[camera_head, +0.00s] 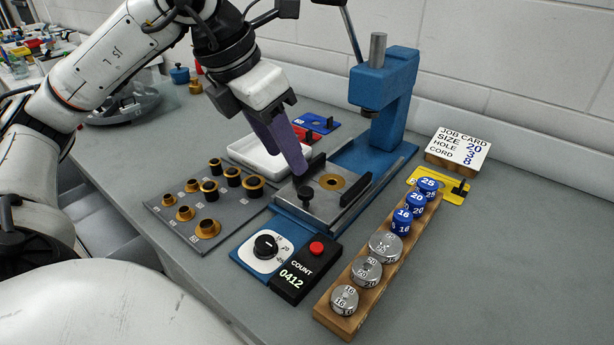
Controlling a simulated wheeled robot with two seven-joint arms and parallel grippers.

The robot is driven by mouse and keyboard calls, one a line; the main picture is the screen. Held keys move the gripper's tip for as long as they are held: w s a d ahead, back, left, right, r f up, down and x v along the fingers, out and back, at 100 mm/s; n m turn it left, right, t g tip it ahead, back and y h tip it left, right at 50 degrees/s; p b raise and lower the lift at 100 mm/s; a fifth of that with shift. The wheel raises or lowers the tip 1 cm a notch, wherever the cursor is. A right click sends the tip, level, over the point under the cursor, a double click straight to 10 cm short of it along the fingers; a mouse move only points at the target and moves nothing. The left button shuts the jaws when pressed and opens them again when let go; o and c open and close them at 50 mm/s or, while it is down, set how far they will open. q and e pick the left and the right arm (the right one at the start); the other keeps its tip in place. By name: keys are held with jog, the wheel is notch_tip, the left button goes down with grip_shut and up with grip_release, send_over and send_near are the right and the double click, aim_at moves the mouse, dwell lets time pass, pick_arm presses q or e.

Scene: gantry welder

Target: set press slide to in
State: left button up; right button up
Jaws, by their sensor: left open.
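The blue press (397,90) stands on the bench, with its grey ram above the rear of its blue base. The metal press slide (343,201) lies on the front part of the base, forward of the ram. It carries a brass ring (332,182), dark side rails and a black knob (306,194) at its near left end. My left gripper (299,165) points down from the upper left, its purple finger ending just above and behind the knob; contact cannot be told. It is open and holds nothing visible. The other finger is mostly hidden. My right gripper is out of view.
A white tray (262,158) and a plate of brass bushings (199,228) sit left of the press. A dial box (266,247) and counter (306,272) stand in front. A wooden rack (330,309) of blue and silver pieces is right. Bench space at far right is clear.

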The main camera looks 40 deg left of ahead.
aim_at(305, 191)
pick_arm(q)
jog(key=b+x, duration=0.1)
jog(key=x, duration=0.8)
jog(key=shift+c, duration=0.5)
grip_shut()
